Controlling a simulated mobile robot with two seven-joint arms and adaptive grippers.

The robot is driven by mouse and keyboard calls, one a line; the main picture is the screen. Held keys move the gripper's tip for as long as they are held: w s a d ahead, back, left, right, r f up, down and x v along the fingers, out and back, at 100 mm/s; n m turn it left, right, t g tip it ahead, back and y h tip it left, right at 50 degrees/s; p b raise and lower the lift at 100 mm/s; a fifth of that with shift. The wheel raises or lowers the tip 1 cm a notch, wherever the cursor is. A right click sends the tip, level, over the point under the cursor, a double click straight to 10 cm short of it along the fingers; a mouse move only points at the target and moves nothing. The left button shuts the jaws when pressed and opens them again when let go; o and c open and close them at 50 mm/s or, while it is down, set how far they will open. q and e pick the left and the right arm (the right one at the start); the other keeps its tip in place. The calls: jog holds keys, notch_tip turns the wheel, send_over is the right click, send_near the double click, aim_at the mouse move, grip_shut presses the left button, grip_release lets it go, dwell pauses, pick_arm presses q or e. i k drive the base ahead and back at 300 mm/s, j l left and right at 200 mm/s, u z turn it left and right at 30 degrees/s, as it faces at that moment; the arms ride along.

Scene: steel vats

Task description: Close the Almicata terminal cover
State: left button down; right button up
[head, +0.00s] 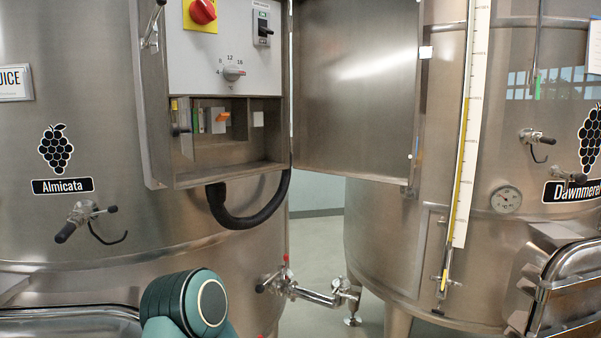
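The Almicata vat (110,190) fills the left side in the head view, with a grape emblem and a black "Almicata" label (62,185). A steel control box (153,110) is mounted on its right part. The large box door (355,90) stands open, swung out to the right. In the lower part of the box is an open recess (235,152) with green and orange terminal parts (222,117) inside. A narrow grey plate (185,130) stands at the recess's left side; I cannot tell if it is the terminal cover. Neither gripper is in view.
A panel above the recess holds a red knob (203,11), a dial (233,72) and a black switch (264,28). A black hose (250,218) loops below the box. A valve pipe (315,295) is lower down. The Dawnmere vat (480,270) stands right, near the door's free edge.

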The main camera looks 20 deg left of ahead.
aim_at(182, 130)
jog(key=u, duration=1.25)
